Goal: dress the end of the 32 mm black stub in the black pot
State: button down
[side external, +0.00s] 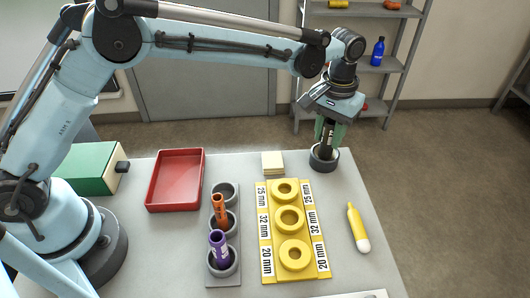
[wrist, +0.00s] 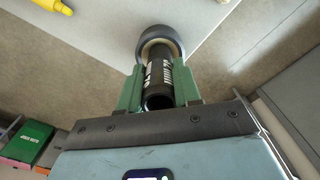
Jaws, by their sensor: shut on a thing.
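My gripper (wrist: 158,92) is shut on the black stub (wrist: 156,68), its green fingers on either side of the tube. White lettering shows on the stub in the wrist view, only partly readable. In the side view my gripper (side external: 331,130) points down at the table's back right corner. The stub (side external: 326,140) stands about upright, with its lower end at the mouth of the black pot (side external: 324,161). The wrist view shows the pot's round rim (wrist: 160,33) around the stub's far end. How deep the end sits inside is hidden.
A yellow board (side external: 305,253) with several rings, labelled 25, 32 and 20 mm, lies left of the pot. A grey holder (side external: 222,262) carries an orange and a purple tube. A red tray (side external: 175,180), a pale pad stack (side external: 273,163) and a yellow marker (side external: 357,228) lie nearby.

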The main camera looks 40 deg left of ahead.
jog(key=shift+m, duration=0.3)
jog(key=n, duration=0.6)
jog(key=shift+f+n, duration=0.1)
jog(key=shift+n, duration=0.3)
jog(key=m, duration=0.6)
jog(key=shift+m, duration=0.4)
jog(key=n, duration=0.6)
jog(key=shift+n, duration=0.4)
jog(key=m, duration=0.6)
jog(key=shift+m, duration=0.4)
jog(key=n, duration=0.6)
jog(key=shift+n, duration=0.4)
jog(key=m, duration=0.6)
jog(key=shift+m, duration=0.4)
jog(key=n, duration=0.6)
jog(key=shift+n, duration=0.4)
jog(key=m, duration=0.6)
jog(key=shift+m, duration=0.4)
jog(key=shift+r, duration=3.1)
